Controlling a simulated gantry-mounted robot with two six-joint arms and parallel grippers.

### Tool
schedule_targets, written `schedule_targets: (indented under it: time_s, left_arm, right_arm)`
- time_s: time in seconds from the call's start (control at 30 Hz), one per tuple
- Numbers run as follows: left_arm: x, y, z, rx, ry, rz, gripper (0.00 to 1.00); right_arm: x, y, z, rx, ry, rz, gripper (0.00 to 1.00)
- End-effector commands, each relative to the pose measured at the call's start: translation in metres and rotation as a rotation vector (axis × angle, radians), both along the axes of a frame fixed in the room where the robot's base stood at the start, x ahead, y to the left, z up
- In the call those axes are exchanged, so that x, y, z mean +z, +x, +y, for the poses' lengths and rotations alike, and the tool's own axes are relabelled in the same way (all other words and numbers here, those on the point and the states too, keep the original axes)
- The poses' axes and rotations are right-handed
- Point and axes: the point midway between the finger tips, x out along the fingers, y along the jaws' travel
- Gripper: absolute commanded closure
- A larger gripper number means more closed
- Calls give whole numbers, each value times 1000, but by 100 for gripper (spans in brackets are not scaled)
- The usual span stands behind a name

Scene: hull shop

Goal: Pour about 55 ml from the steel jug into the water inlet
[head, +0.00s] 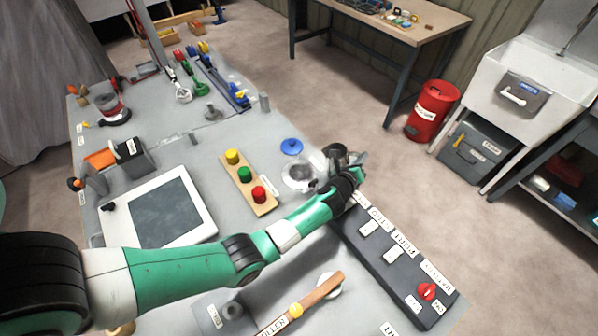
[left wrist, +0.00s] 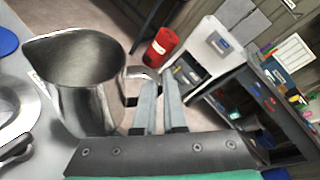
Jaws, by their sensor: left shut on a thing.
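The steel jug (left wrist: 85,90) shows large in the left wrist view, with its spout toward the left and its inside visible; I cannot make out a water level. My left gripper (left wrist: 160,108) is shut on the jug's handle. In the head view my left gripper (head: 352,172) partly hides the jug (head: 334,152), which is just right of a round metal fitting (head: 299,175), apparently the water inlet. The fitting's rim also shows at the left of the left wrist view (left wrist: 22,106). No stream shows. My right gripper is out of view.
A blue cap (head: 291,146) lies behind the fitting. A wooden block with yellow, green and red buttons (head: 246,180) is to its left. A dark labelled panel (head: 395,258) lies in front at right. A framed screen (head: 160,207) is at left. The bench edge is close beyond the jug.

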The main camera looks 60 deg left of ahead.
Motion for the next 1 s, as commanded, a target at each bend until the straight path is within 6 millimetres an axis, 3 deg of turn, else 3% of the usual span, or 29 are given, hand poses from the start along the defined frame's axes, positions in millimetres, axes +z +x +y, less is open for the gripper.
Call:
schedule_targets:
  time_s: [0.57, 1.0]
  left_arm:
    - [8, -38, 33, 1, -255, -301, 100]
    - [3, -55, 47, 2, -449, -520, 100]
  right_arm:
    - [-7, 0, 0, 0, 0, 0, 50]
    - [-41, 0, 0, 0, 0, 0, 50]
